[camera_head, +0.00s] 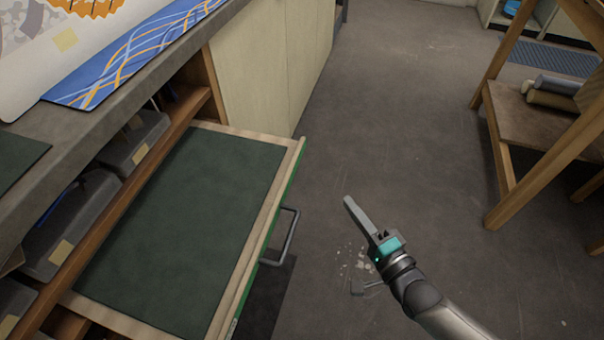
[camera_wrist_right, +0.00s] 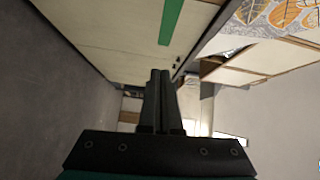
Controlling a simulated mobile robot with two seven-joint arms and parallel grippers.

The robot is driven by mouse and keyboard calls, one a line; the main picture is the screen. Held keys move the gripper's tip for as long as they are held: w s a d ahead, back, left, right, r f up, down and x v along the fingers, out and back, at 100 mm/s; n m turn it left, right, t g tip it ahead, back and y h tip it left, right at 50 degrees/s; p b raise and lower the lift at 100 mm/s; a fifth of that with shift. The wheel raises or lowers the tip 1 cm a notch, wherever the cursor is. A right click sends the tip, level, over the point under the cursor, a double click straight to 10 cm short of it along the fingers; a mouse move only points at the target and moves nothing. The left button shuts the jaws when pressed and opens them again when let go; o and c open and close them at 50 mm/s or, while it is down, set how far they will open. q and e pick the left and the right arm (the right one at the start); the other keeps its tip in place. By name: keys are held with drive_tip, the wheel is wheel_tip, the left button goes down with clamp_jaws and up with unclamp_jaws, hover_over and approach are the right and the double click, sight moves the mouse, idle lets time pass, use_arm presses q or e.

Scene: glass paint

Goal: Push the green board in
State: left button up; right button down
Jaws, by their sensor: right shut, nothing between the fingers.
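The green board (camera_head: 190,220) is a flat dark green sheet lying in a pale wooden pull-out drawer (camera_head: 290,160) that sticks out from the workbench. The drawer's front edge is green and carries a grey metal handle (camera_head: 284,240). My right gripper (camera_head: 360,214) is shut and empty, to the right of the handle and apart from it, above the floor. In the right wrist view the shut fingers (camera_wrist_right: 160,100) point toward pale cabinet fronts, with a green strip (camera_wrist_right: 172,20) above them. My left gripper is not in view.
The workbench (camera_head: 130,105) holds a blue patterned sheet (camera_head: 130,50) and a dark green piece (camera_head: 15,160) at the left. Grey bins (camera_head: 70,225) sit on shelves below it. A wooden table (camera_head: 540,120) stands at the right.

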drive_tip(key=b, duration=0.3)
approach(299, 159)
drive_tip(key=w+d+x, duration=0.1)
drive_tip(key=x, duration=0.4)
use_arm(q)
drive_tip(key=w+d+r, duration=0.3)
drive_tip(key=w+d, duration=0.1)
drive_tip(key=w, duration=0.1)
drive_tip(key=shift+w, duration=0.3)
use_arm(e)
drive_tip(key=shift+a+f+m, duration=0.1)
drive_tip(key=shift+a+m, duration=0.3)
drive_tip(key=shift+a, duration=0.3)
